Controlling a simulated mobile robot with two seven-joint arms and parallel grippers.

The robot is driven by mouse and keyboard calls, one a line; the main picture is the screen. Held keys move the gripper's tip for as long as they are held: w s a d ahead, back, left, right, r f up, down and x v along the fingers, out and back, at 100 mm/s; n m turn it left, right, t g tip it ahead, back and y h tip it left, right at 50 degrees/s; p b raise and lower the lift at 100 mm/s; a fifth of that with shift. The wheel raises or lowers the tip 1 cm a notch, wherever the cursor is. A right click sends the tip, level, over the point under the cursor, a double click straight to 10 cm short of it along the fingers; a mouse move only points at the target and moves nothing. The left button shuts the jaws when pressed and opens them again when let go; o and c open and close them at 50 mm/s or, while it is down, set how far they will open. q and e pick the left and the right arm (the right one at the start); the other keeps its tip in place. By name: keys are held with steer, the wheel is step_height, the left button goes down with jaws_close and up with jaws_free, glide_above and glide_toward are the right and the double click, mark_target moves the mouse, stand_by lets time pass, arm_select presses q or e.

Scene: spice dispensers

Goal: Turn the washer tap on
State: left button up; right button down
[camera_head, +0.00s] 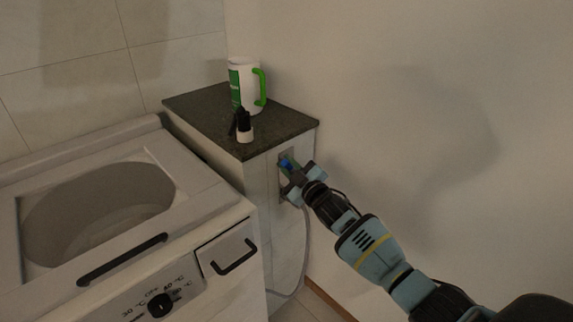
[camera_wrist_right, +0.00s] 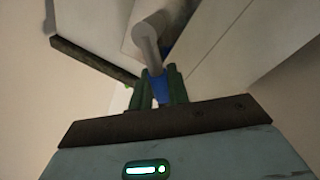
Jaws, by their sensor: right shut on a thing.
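The washer tap (camera_wrist_right: 150,50) is a grey spout-like body with a blue handle (camera_wrist_right: 159,88) in the right wrist view. My right gripper (camera_head: 291,172) reaches in from the lower right and is at the tap. In the right wrist view its two green fingers (camera_wrist_right: 158,90) are closed around the blue handle. The gripper hides most of the tap in the head view. My left gripper is not in view.
A cabinet with a dark stone top (camera_head: 200,105) carries a white mug (camera_head: 243,85) with a green handle and a small black-and-white dispenser (camera_head: 244,135). A grey hose (camera_head: 305,250) hangs below the tap. A bare wall is at the right.

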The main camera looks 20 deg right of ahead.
steer(key=m, duration=0.1)
steer(key=d+r+m+p, duration=0.1)
steer(key=m, duration=0.1)
steer(key=m+p, duration=0.1)
steer(key=m, duration=0.1)
steer(key=shift+w+d+r+h, duration=0.2)
steer(key=shift+w+d+h, duration=0.15)
steer(key=shift+d+h, duration=0.05)
steer(key=shift+w+d+m+g, duration=0.1)
steer(key=shift+d+m+g, duration=0.25)
steer(key=shift+m, duration=0.45)
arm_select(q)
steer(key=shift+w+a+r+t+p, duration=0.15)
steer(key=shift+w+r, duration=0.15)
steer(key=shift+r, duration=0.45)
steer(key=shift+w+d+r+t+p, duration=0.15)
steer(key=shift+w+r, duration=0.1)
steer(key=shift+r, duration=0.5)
arm_select(e)
steer(key=shift+w+d+m+g, duration=0.15)
steer(key=shift+d+m+g, duration=0.2)
steer(key=shift+m, duration=0.75)
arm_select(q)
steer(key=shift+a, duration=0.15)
arm_select(e)
steer(key=shift+d, duration=0.15)
